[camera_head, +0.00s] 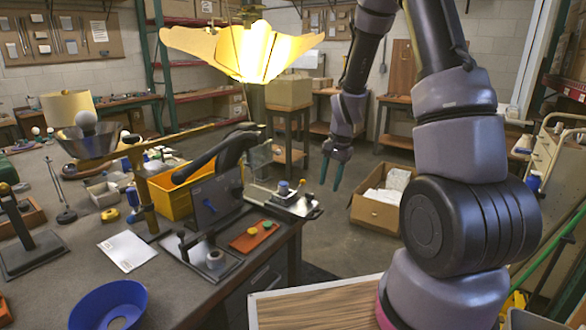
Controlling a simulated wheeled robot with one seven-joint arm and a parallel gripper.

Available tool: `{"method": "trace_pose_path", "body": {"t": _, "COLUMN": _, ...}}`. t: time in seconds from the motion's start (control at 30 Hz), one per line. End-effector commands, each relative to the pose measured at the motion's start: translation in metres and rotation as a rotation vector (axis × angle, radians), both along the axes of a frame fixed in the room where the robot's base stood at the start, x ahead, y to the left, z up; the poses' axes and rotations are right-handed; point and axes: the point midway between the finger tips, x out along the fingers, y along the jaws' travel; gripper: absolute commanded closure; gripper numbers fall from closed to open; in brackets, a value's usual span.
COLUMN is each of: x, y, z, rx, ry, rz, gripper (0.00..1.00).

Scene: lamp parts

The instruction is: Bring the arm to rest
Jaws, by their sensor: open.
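My arm rises at the right of the head view and bends over, with its end hanging down near the middle. My gripper (331,172) points downward, its two teal fingertips apart, and nothing shows between them. It hangs in free space to the right of the workbench (165,300), clear of the bench edge. A lit lamp with a yellow petal-shaped shade (243,52) stands at the bench's far right part, left of my gripper.
A cardboard box (376,208) with white contents lies beyond my gripper. The bench holds a blue bowl (108,306), a yellow bin (170,192), a red tray (253,237) and a metal bowl-shaped lamp part (86,143). A wooden surface (315,305) lies at the bottom near my arm.

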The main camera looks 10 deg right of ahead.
Motion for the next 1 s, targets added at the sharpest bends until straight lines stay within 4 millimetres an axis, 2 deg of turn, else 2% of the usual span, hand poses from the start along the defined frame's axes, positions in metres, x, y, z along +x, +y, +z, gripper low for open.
{"method": "trace_pose_path", "body": {"t": 0.07, "x": -0.001, "y": 0.001, "z": 0.011, "rx": 0.0, "ry": -0.014, "rz": 0.007, "gripper": 0.54}}
{"method": "trace_pose_path", "body": {"t": 0.17, "x": -0.005, "y": 0.002, "z": 0.041, "rx": -0.001, "ry": -0.051, "rz": 0.033, "gripper": 0.54}}
{"method": "trace_pose_path", "body": {"t": 0.37, "x": -0.032, "y": 0.006, "z": 0.13, "rx": -0.008, "ry": -0.166, "rz": 0.115, "gripper": 0.54}}
{"method": "trace_pose_path", "body": {"t": 0.5, "x": -0.063, "y": 0.009, "z": 0.185, "rx": -0.019, "ry": -0.245, "rz": 0.175, "gripper": 0.54}}
{"method": "trace_pose_path", "body": {"t": 0.7, "x": -0.117, "y": 0.013, "z": 0.248, "rx": -0.042, "ry": -0.361, "rz": 0.258, "gripper": 0.54}}
{"method": "trace_pose_path", "body": {"t": 0.83, "x": -0.156, "y": 0.014, "z": 0.278, "rx": -0.062, "ry": -0.434, "rz": 0.309, "gripper": 0.54}}
{"method": "trace_pose_path", "body": {"t": 1.0, "x": -0.198, "y": 0.016, "z": 0.299, "rx": -0.086, "ry": -0.505, "rz": 0.361, "gripper": 0.54}}
